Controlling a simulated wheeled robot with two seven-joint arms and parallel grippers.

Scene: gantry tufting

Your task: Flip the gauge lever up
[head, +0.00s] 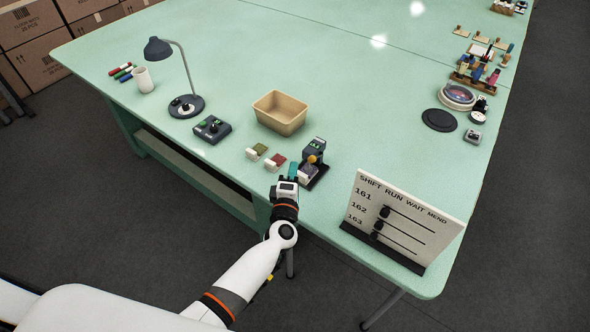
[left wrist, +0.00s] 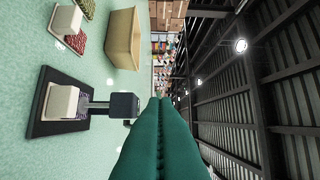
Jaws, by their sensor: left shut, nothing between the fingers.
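The gauge (head: 318,148) stands near the front edge of the green table, a dark device on a black base with an orange round knob (head: 311,159) on its side. A purple swatch with a white block (left wrist: 62,101) lies on its base. My left gripper (head: 293,169) is just left of the gauge, its teal fingers together and empty. In the left wrist view the fingers (left wrist: 160,130) reach up beside the gauge's dark head (left wrist: 124,105). The knob does not show there, and I cannot tell whether the fingers touch the lever. My right gripper is out of view.
Green and red swatches (head: 276,162) with white blocks lie left of the gauge, near a tan bin (head: 280,112). A control box (head: 212,129) and lamp (head: 186,106) stand further left. A lettered board (head: 408,218) stands at the right front. The table's middle is clear.

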